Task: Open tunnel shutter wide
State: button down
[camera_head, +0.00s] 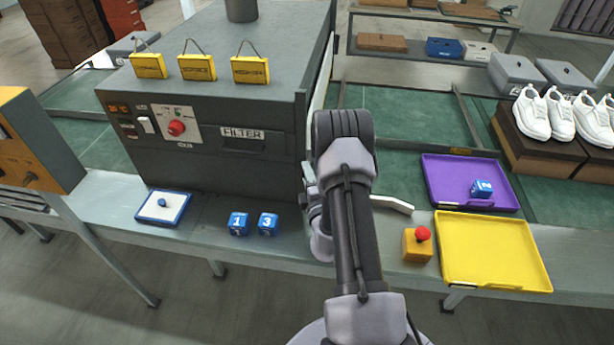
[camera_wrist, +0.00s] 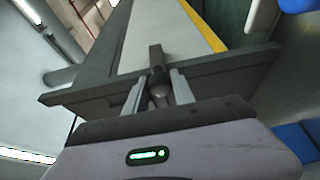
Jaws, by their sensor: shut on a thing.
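The tunnel (camera_head: 215,165) is a dark grey box on the line in the head view, with a FILTER label on its front. A pale upright panel, likely the shutter (camera_head: 319,90), shows edge-on at its right end; my arm hides its lower part. In the wrist view a pale panel with a yellow edge (camera_wrist: 170,35) rises behind a dark crossbar. My gripper (camera_wrist: 160,88) is shut on a small handle (camera_wrist: 157,56) with a rounded grey knob, at the crossbar. In the head view my arm mostly hides the gripper and the handle.
A control panel with a red knob (camera_head: 177,127) is on the tunnel front. Blue numbered cubes (camera_head: 238,223) and a blue-rimmed tray (camera_head: 163,206) lie before it. Right of my arm are a red-button box (camera_head: 418,245), yellow tray (camera_head: 490,250) and purple tray (camera_head: 450,170).

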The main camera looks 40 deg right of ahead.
aim_at(304, 134)
notch_tip(304, 134, up, 12)
jog(key=p, duration=0.8)
jog(key=shift+r+p, duration=0.15)
jog(key=shift+p, duration=0.15)
jog(key=c, duration=1.1)
grip_release()
jog(key=shift+f, duration=0.2)
